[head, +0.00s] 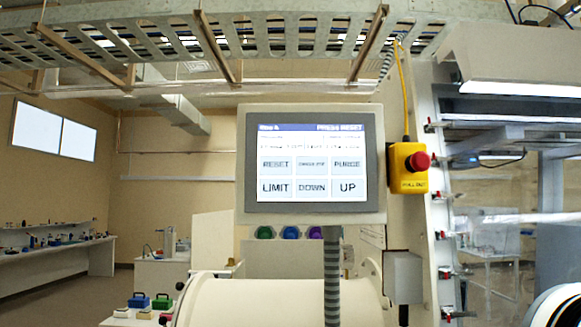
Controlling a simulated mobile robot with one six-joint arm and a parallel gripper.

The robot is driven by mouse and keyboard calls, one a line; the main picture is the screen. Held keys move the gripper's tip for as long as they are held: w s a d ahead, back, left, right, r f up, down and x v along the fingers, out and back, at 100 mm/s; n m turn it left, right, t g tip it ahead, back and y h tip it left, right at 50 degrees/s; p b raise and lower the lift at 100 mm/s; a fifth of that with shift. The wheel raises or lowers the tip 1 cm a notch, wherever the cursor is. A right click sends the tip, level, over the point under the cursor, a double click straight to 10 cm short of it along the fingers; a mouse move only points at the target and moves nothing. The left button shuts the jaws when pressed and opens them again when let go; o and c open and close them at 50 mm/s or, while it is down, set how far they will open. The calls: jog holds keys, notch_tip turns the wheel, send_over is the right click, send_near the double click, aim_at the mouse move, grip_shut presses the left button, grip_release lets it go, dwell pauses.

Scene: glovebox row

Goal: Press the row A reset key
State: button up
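A grey-framed touch panel (376,160) hangs in the middle of the head view, facing me. Its lit screen has a blue bar along the top that seems to read "Row A" and "PRESS RESET". The reset key (277,166) is the upper left key on the screen. Beside and below it are keys for PURGE (347,166), LIMIT (275,188), DOWN (312,188) and UP (348,188); the upper middle key's label is too small to read surely. My gripper is not in view.
A yellow box with a red stop button (420,161) is mounted right of the panel. A grey conduit (332,270) runs down below it, past a pale cylinder (270,302). A slotted cable tray (120,35) crosses overhead. A glass-fronted enclosure stands at right. Open floor (60,292) shows at lower left.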

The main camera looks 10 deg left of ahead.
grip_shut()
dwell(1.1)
